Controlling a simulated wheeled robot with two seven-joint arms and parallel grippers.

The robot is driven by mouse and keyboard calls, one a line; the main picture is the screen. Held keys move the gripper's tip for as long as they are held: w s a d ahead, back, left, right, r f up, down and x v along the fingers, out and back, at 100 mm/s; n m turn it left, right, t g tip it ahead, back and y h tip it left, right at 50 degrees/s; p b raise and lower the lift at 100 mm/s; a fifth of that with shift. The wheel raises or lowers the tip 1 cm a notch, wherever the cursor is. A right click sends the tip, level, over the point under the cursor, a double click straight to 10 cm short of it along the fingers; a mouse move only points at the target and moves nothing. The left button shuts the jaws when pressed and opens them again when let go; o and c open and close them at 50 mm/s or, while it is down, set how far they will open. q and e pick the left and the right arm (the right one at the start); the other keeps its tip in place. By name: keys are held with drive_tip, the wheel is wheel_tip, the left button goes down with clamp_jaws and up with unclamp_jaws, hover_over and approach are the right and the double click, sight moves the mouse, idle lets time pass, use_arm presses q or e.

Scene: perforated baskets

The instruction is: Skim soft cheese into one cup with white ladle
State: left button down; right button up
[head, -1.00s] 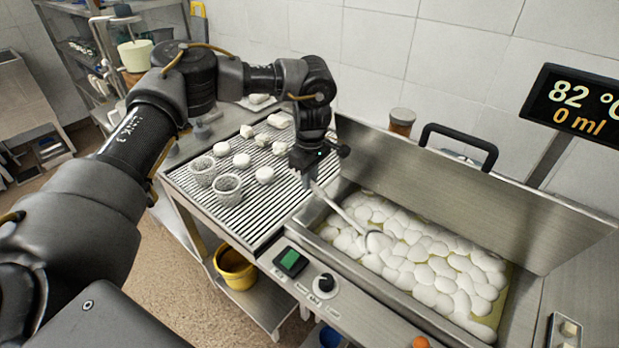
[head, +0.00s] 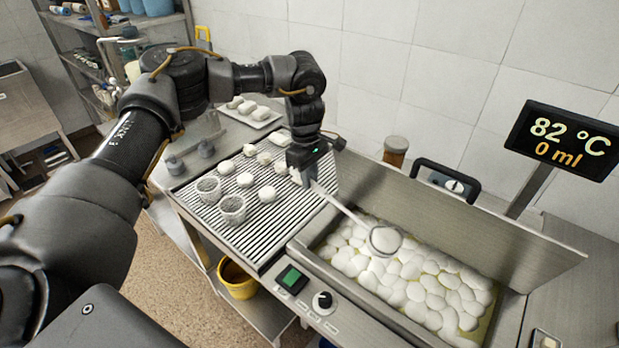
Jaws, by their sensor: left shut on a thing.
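My left gripper (head: 308,178) is shut on the handle of the white ladle (head: 343,209). White lumps of soft cheese (head: 420,283) float crowded in yellowish liquid in the vat (head: 318,257). Two perforated cups stand side by side on the ribbed drain board: one cup (head: 208,190) behind and one cup (head: 232,210) nearer. Both look empty. My right gripper is out of view.
Several white cheese pieces (head: 267,194) lie on the ribbed drain board (head: 240,243). A white tray (head: 262,121) with pieces sits behind. A jar (head: 396,151) and a black handle (head: 446,180) stand behind the vat's raised back panel. A display (head: 566,139) reads 82 °C and 0 ml.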

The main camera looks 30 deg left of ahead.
use_arm(q)
drive_tip(key=shift+h, duration=0.4)
drive_tip(key=shift+r+p, duration=2.5)
drive_tip(key=shift+r, duration=0.75)
